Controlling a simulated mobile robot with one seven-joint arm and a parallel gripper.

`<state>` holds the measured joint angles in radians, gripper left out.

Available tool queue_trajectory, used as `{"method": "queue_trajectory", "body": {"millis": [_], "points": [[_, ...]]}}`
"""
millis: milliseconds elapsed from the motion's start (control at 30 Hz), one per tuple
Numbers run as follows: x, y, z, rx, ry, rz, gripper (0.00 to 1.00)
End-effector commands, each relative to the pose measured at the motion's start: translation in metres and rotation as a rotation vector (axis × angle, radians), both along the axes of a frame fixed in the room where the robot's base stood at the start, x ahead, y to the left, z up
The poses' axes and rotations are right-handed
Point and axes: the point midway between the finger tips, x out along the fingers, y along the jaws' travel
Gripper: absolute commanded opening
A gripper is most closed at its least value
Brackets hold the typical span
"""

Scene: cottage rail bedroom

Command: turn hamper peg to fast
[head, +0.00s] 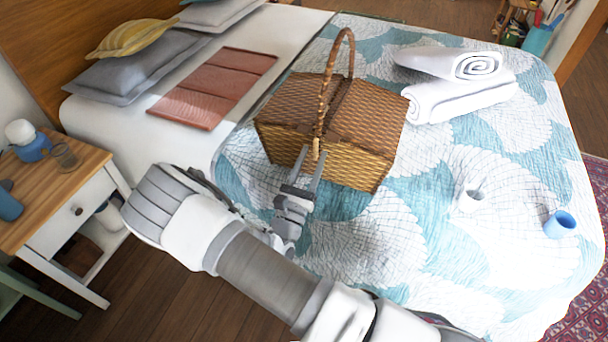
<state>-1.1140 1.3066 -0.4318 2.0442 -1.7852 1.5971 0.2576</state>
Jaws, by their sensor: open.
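A brown wicker hamper (355,160) with an upright hoop handle (328,85) stands on the bed, its lid flaps lying closed. A small pale peg (316,148) shows at the middle of its near side, just below the handle's foot. My gripper (311,160) is at this near side, its two fingers apart and pointing at the peg. The fingertips look to be beside the peg, one on each side. I cannot tell whether they touch it, nor which way the peg is turned.
Rolled white towels (458,95) lie right of the hamper. Pillows (140,70) lie at the bed's head.

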Motion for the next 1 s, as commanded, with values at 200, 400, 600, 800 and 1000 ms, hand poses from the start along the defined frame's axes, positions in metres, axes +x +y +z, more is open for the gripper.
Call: {"method": "queue_trajectory", "body": {"millis": [200,400,600,800,1000], "points": [[-0.029,0.011,-0.013,-0.002,0.004,0.004,0.45],[-0.073,0.027,-0.032,-0.002,0.003,0.005,0.45],[-0.113,0.041,-0.051,-0.001,0.003,0.005,0.45],[-0.14,0.05,-0.062,-0.001,0.002,0.004,0.45],[-0.149,0.053,-0.066,-0.001,0.002,0.001,0.45]]}}
